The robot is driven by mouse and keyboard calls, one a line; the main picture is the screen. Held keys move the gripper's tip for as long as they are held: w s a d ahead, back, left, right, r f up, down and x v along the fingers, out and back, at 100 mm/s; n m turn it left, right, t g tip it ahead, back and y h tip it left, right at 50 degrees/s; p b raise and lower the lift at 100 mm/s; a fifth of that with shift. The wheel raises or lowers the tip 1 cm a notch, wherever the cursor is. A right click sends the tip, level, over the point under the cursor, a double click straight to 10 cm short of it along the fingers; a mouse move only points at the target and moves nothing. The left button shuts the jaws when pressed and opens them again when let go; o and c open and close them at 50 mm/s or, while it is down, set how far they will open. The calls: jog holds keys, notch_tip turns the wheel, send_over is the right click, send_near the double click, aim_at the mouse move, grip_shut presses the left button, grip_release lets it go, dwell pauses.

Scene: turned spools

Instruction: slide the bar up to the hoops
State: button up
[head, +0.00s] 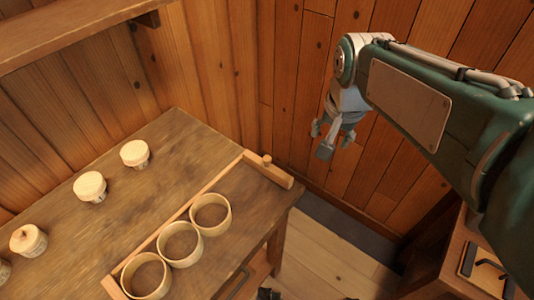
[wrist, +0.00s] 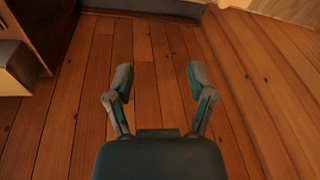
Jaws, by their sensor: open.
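Three pale wooden hoops, the near one (head: 147,276), the middle one (head: 180,244) and the far one (head: 211,214), stand in a row on the wooden workbench (head: 120,215). A short wooden bar (head: 280,177) with an upright peg lies across the bench's far right end. A gap of bare bench shows between it and the far hoop. My gripper (head: 333,140) hangs in the air to the right of the bar, beyond the bench edge, touching nothing. It is open and empty in the wrist view (wrist: 160,72), facing wooden boards.
A long thin strip (head: 180,212) runs behind the hoops, with a short end piece (head: 112,288) at its near end. Several pale-topped spools, one being this spool (head: 134,153), stand along the left. A shelf (head: 65,30) juts from the wall above. Another wooden unit (head: 470,240) stands right.

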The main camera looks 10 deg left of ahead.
jog(key=w+a+f+m+g, duration=0.2)
jog(key=w+a+f, duration=0.2)
jog(key=w+a, duration=0.3)
send_near(267, 158)
jog(key=shift+m+g+h, duration=0.3)
jog(key=shift+m, duration=0.1)
jog(key=f, duration=0.9)
jog(key=shift+w+a+f, duration=0.1)
jog(key=shift+w+a, duration=0.15)
jog(key=shift+a, duration=0.1)
grip_shut()
